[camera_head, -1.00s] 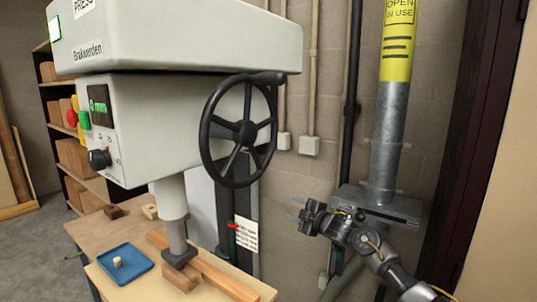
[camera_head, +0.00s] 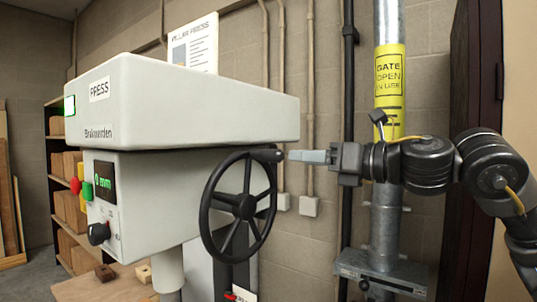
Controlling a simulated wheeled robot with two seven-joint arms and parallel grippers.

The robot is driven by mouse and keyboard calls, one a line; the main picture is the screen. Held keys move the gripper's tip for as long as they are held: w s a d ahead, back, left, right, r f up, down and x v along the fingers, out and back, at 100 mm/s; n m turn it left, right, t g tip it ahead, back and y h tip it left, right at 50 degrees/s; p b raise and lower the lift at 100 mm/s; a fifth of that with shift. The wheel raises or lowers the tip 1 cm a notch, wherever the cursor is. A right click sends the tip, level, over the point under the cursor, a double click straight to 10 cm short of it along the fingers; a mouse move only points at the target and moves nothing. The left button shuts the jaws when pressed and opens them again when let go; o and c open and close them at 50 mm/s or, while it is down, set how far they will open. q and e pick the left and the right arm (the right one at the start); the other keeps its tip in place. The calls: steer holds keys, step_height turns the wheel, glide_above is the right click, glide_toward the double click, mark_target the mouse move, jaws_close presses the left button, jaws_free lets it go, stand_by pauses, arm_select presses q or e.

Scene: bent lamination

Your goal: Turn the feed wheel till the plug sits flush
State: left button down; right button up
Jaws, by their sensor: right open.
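The feed wheel (camera_head: 240,206) is a black spoked handwheel on the right side of the grey press (camera_head: 190,118). Its knob (camera_head: 267,155) sits at the top right of the rim. My right gripper (camera_head: 292,156) points left at the knob from the right, its fingertips very close to it. It is open; whether the fingers touch or straddle the knob I cannot tell. The press display (camera_head: 104,183) reads 0 mm in green. The upper part of the ram (camera_head: 168,271) shows at the bottom edge. The plug and the workpiece are out of view. My left gripper is not in view.
A grey pipe with a yellow gate sign (camera_head: 389,80) stands behind my right arm. Conduits run up the block wall. Shelves (camera_head: 62,190) with wood blocks stand at the left. Red and green buttons (camera_head: 87,191) are on the press front.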

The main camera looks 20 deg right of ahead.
mark_target(268, 155)
steer(key=p+x, duration=0.4)
steer(key=x, duration=0.5)
steer(key=shift+r, duration=0.15)
steer(key=shift+w+a, duration=0.35)
steer(key=shift+c, duration=0.5)
jaws_close()
